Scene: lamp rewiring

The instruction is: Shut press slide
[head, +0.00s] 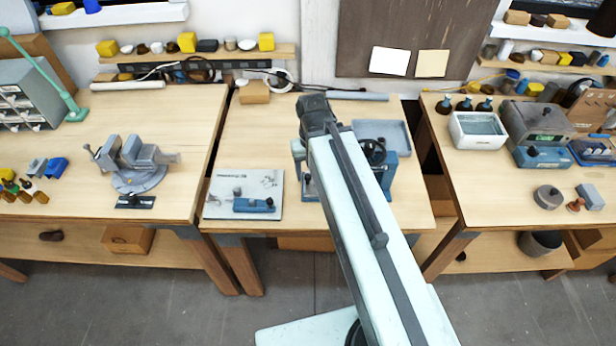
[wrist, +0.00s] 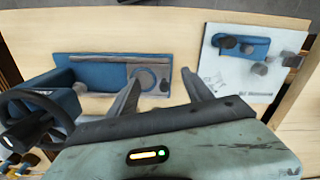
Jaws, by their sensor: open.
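The blue press stands on the middle table, partly behind my arm in the head view (head: 389,178). Its dark handwheel (head: 373,152) shows beside the arm. In the wrist view, the press's blue base (wrist: 90,68) has a grey rail along one edge and a round ring near its right end. The handwheel (wrist: 35,120) is at the left. Which part is the slide, and how far it stands open, I cannot tell. My gripper (wrist: 160,92) is open and empty, its fingers over and beside the base's right end; contact is unclear. My arm hides it in the head view.
A white sheet (head: 220,190) with a small blue tool (head: 254,205) lies left of the press. A grey-blue tray (head: 397,128) lies behind it. A vise (head: 135,165) stands on the left table. Bare wood separates press and sheet.

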